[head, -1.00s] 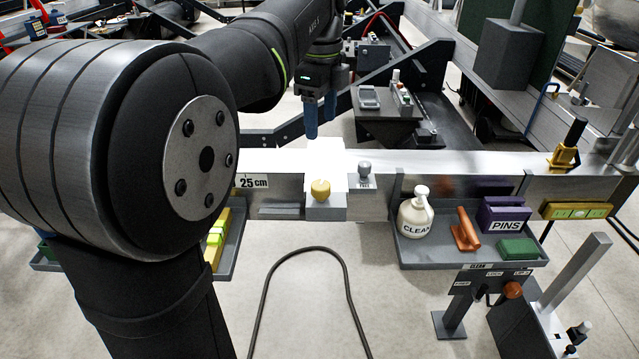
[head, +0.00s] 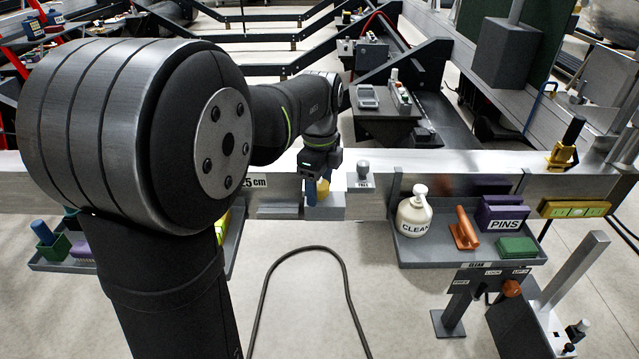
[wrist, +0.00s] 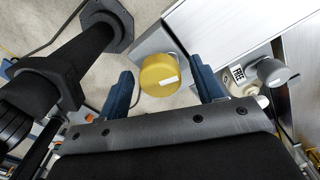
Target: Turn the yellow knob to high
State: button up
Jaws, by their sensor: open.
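The yellow knob (wrist: 160,76) shows in the wrist view as a round cap with a white mark on its right part. It sits between the two blue fingers of my gripper (wrist: 166,88), with a gap visible on each side. My gripper is open around or just above the knob; I cannot tell the exact height. In the head view my gripper (head: 318,190) is down at the front of the beam, and its fingers and hand hide most of the knob (head: 323,186).
A grey knob (head: 363,169) stands close to the right on the beam (head: 460,165). A tray (head: 402,246) at the right holds a white CLEAN bottle (head: 414,213), an orange tool (head: 464,230) and a purple PINS box (head: 503,214). A black cable lies on the floor.

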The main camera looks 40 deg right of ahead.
jog(key=shift+c, duration=0.4)
jog(key=c, duration=0.9)
jog(key=shift+n, duration=0.3)
